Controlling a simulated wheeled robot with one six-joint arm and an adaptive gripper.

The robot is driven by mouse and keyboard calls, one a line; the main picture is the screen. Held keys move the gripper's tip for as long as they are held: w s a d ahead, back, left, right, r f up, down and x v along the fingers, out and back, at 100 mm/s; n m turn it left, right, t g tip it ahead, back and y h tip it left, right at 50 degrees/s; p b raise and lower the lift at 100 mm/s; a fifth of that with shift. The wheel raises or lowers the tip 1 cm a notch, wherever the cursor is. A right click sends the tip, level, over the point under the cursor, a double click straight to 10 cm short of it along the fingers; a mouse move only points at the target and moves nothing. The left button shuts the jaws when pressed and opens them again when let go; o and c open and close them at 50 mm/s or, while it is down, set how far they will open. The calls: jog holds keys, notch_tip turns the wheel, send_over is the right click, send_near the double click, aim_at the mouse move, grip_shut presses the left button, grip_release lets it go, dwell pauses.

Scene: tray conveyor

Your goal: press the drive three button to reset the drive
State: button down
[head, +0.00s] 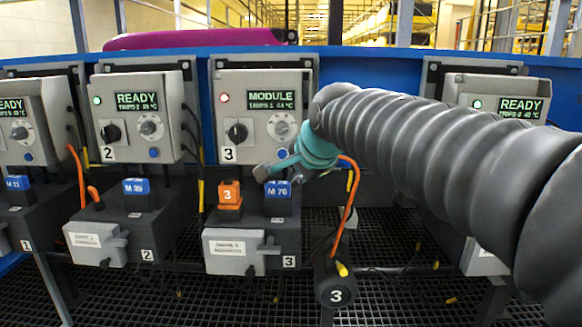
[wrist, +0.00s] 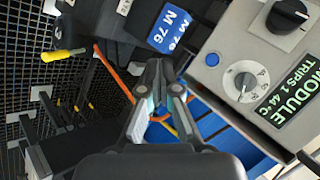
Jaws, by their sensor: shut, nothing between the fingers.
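The drive three box (head: 237,88) is grey, with a red lamp lit and a display (head: 271,99) reading MODULE, TRIPS 1. Its round blue button (wrist: 212,60) shows clearly in the wrist view, beside the white dial (wrist: 245,83). In the head view my gripper covers or crowds that spot. My gripper (head: 262,173) is in front of the box's lower part, by the blue M 76 module (head: 278,190). In the wrist view my gripper (wrist: 163,68) is shut and empty, its tips left of the button and apart from it in the picture.
An orange plug marked 3 (head: 229,194) stands left of the M 76 module. Drive two (head: 137,110) and another drive (head: 509,104) show READY on either side. An orange cable (head: 346,205) hangs right of drive three. Mesh floor lies below.

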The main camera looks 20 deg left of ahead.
aim_at(282, 157)
jog(key=shift+m+y, duration=0.3)
jog(key=shift+m, duration=0.1)
jog(key=a, duration=0.4)
jog(key=shift+w+a+r, duration=0.1)
jog(key=shift+w+r, duration=0.1)
jog(key=shift+w, duration=0.15)
jog(key=w+p, duration=0.1)
jog(key=w, duration=0.1)
jog(key=w+a+p, duration=0.1)
jog(key=w, duration=0.2)
jog(key=w+p, duration=0.1)
jog(key=w, duration=0.1)
jog(key=shift+w+a+r+p, duration=0.1)
jog(key=shift+w+a+p, duration=0.15)
jog(key=shift+a+p, duration=0.1)
jog(key=shift+w+a, duration=0.1)
jog(key=shift+w, duration=0.45)
jog(key=shift+w+p, duration=0.1)
jog(key=shift+p, duration=0.25)
jog(key=shift+w+a, duration=0.15)
jog(key=shift+w, duration=0.15)
